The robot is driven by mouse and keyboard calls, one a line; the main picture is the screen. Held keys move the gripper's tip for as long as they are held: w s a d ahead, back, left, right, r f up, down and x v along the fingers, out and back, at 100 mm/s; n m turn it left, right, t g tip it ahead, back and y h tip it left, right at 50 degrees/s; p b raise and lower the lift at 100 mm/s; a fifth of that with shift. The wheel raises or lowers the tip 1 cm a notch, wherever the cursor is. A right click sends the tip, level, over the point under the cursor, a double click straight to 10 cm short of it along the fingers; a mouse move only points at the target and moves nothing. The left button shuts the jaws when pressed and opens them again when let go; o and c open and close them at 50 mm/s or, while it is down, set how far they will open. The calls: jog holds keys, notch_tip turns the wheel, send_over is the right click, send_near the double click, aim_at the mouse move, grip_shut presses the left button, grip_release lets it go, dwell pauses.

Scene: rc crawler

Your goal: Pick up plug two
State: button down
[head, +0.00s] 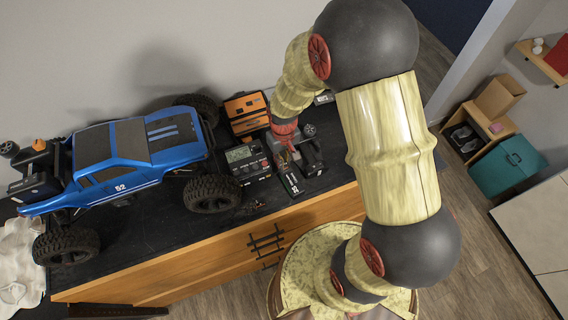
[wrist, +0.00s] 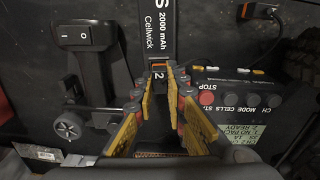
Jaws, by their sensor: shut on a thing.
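Plug two, a small dark block marked "2" (wrist: 157,76) with an orange top edge, shows in the wrist view at the lower end of a battery (wrist: 159,28) labelled 2000 mAh Cellwick. My gripper (wrist: 162,88) has its yellow-padded fingers closed in on the plug from both sides. I cannot tell whether the plug is still seated against the battery. In the head view my gripper (head: 289,150) points down over the dark bench top, and the plug is too small to make out there.
A charger (head: 247,160) with buttons stands close by; it is right of my fingers in the wrist view (wrist: 240,95). A black device with a rocker switch (wrist: 88,38) is on the left. A blue truck (head: 125,160) and an orange-black box (head: 246,113) stand on the bench (head: 150,235).

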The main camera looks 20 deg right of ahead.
jog(key=shift+w+r, duration=0.1)
jog(key=shift+r, duration=0.45)
jog(key=shift+s+a+r+b, duration=0.1)
jog(key=shift+r+b, duration=0.2)
jog(key=shift+r, duration=0.35)
jog(key=shift+s+a+r+b, duration=0.1)
jog(key=shift+r+b, duration=0.15)
jog(key=shift+r, duration=0.35)
jog(key=s+a+r+b, duration=0.2)
jog(key=s+a+r, duration=0.7)
jog(key=shift+s+b, duration=0.4)
